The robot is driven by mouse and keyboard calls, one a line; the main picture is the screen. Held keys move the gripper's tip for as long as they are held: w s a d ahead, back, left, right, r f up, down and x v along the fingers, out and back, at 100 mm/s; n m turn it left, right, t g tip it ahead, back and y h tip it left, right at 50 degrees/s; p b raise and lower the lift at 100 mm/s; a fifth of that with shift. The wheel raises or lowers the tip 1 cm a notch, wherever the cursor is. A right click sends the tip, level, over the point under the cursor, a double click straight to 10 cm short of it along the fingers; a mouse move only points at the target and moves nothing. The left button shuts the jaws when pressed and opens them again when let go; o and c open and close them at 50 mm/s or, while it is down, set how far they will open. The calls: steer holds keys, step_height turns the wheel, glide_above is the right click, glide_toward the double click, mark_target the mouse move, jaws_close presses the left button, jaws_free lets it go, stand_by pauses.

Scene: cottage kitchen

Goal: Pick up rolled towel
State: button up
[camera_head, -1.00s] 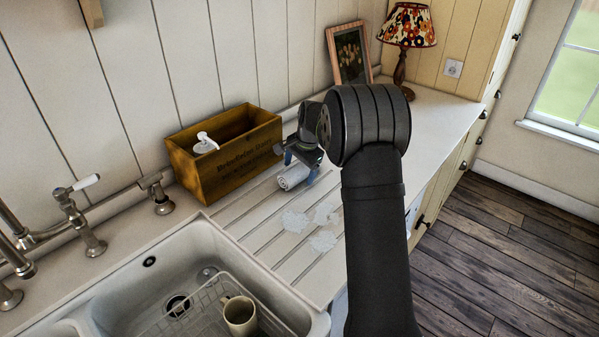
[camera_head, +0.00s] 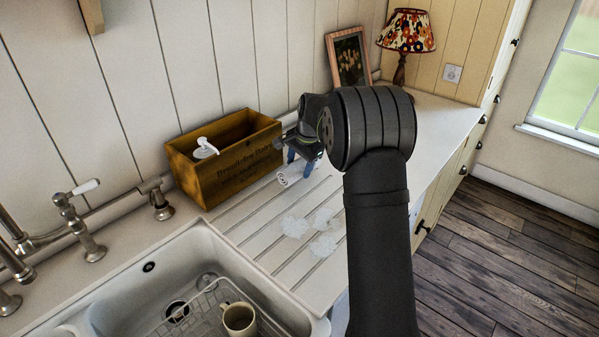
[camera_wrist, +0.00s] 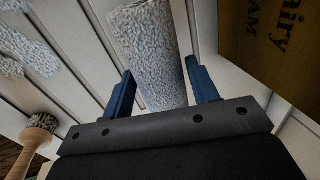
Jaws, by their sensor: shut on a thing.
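The rolled towel (camera_head: 290,176) is a small whitish-grey roll by the right end of the wooden box, over the grooved drainboard. In the wrist view the towel (camera_wrist: 148,45) is a speckled grey-white cylinder lying between two blue fingers. My gripper (camera_head: 299,168) is at the towel in the head view, its blue fingers on either side of it. In the wrist view my gripper (camera_wrist: 160,90) is shut on the towel.
A wooden box (camera_head: 232,171) with a white pump bottle (camera_head: 205,148) stands close on the left. White patches (camera_head: 324,222) lie on the drainboard. The sink (camera_head: 122,292) holds a rack and a mug (camera_head: 239,320). A brush (camera_wrist: 40,125) shows in the wrist view.

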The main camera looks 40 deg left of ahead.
steer(key=w+d+r, duration=0.4)
steer(key=d+r, duration=0.3)
steer(key=d, duration=0.4)
steer(key=shift+n, duration=0.9)
steer(key=w+d+f, duration=0.2)
steer(key=w+d, duration=0.3)
steer(key=w, duration=0.1)
steer(key=w+d+f, duration=0.2)
steer(key=w+d, duration=0.4)
steer(key=w, duration=0.1)
steer(key=w+d+f, duration=0.1)
steer(key=w+d, duration=0.5)
steer(key=w, duration=0.1)
steer(key=shift+w+d+f, duration=0.15)
steer(key=shift+f, duration=0.25)
steer(key=s+d+f, duration=0.2)
steer(key=d+f, duration=0.2)
steer(key=d, duration=0.6)
steer(key=s+d+f, duration=0.2)
steer(key=d+f, duration=0.2)
steer(key=d, duration=0.7)
steer(key=s+d+f+m, duration=0.1)
steer(key=s+d+f, duration=0.3)
steer(key=s, duration=0.5)
steer(key=shift+s+d+f, duration=0.2)
steer(key=shift+d+f, duration=0.05)
steer(key=shift+f, duration=0.65)
